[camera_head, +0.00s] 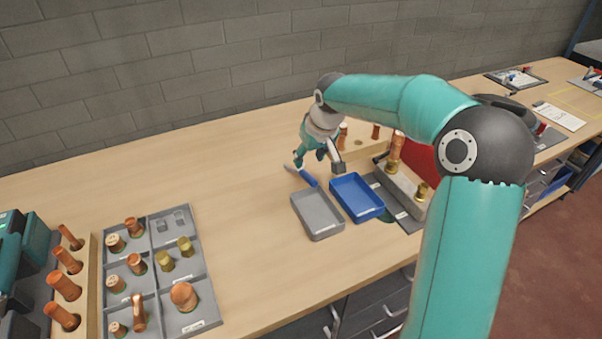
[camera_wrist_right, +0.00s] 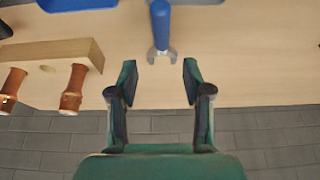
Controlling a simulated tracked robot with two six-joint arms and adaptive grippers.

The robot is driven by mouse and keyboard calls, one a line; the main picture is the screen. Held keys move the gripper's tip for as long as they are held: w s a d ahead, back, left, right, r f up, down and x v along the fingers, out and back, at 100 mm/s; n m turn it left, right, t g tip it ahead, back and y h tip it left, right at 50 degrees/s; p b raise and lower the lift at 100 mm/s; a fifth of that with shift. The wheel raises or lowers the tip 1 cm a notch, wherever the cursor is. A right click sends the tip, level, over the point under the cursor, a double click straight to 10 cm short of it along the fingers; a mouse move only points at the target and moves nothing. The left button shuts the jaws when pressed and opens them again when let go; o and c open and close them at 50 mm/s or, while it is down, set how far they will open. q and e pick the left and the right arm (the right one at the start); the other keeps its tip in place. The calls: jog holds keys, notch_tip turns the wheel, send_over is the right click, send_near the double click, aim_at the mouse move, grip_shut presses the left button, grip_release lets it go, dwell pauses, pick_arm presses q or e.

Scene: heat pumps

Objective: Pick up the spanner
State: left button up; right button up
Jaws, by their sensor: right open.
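The spanner (camera_head: 307,177) lies on the wooden workbench, left of the blue tray, with a blue handle and a grey open-jaw head. In the right wrist view the spanner (camera_wrist_right: 161,30) shows its handle at the top and its grey jaws pointing toward my gripper. My right gripper (camera_head: 309,157) is above the bench at the spanner's far side. In the wrist view its two fingers (camera_wrist_right: 160,76) are apart with nothing between them, and the spanner's head is just beyond the gap, roughly centred. My left gripper is not in view.
A grey tray (camera_head: 318,234) and a blue tray (camera_head: 373,214) stand close to the spanner. A compartment tray (camera_head: 205,317) with copper and brass fittings is at the left. A wooden block (camera_wrist_right: 75,50) with copper pieces is beside the gripper. Bench left of the spanner is clear.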

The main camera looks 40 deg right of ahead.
aim_at(303, 170)
jog(key=x, duration=0.3)
jog(key=shift+s, duration=0.1)
jog(key=shift+p+x, duration=0.65)
jog(key=shift+x, duration=2.05)
jog(key=shift+a+r, duration=0.1)
jog(key=shift+a, duration=0.05)
grip_shut()
jog(key=shift+r, duration=0.1)
jog(key=shift+w+r, duration=0.25)
jog(key=shift+r, duration=0.55)
notch_tip(303, 170, up, 18)
jog(key=shift+p, duration=0.45)
